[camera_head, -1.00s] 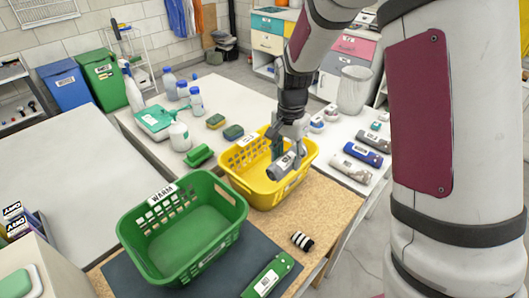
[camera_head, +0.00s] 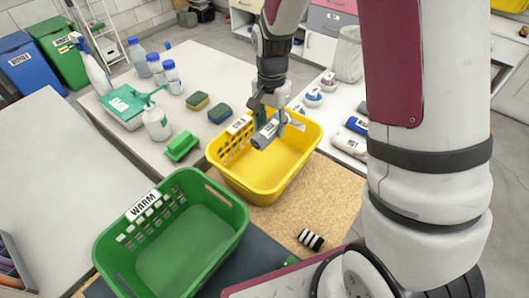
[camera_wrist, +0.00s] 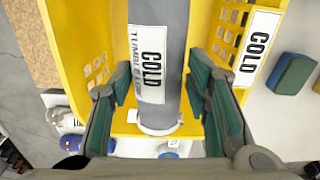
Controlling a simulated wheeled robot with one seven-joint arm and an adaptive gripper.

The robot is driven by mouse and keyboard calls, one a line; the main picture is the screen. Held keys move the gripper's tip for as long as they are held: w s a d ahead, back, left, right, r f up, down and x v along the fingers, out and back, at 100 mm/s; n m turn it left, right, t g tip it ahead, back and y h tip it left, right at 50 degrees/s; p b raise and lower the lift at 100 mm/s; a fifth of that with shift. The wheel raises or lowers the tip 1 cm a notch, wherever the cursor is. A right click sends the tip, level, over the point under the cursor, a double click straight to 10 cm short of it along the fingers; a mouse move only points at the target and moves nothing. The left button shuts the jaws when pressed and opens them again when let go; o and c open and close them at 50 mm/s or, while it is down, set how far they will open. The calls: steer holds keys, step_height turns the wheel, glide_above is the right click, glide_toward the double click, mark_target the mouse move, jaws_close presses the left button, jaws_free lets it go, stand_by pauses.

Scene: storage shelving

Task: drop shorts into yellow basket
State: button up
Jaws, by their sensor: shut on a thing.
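My gripper (camera_head: 270,118) is shut on a grey rolled garment (camera_head: 264,136), which I take to be the shorts. The basket floor shows bare in the head view.
A green basket (camera_head: 172,245) tagged WARM stands front left. A striped black-and-white roll (camera_head: 311,240) lies on the cork-like board. Bottles (camera_head: 156,122), sponges (camera_head: 220,113) and a green brush (camera_head: 182,146) sit on the white table behind. More rolls (camera_head: 349,143) lie to the right.

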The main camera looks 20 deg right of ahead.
steer(key=shift+f, duration=0.65)
steer(key=o, duration=1.3)
step_height(320, 180, up, 11)
steer(key=shift+r, duration=0.55)
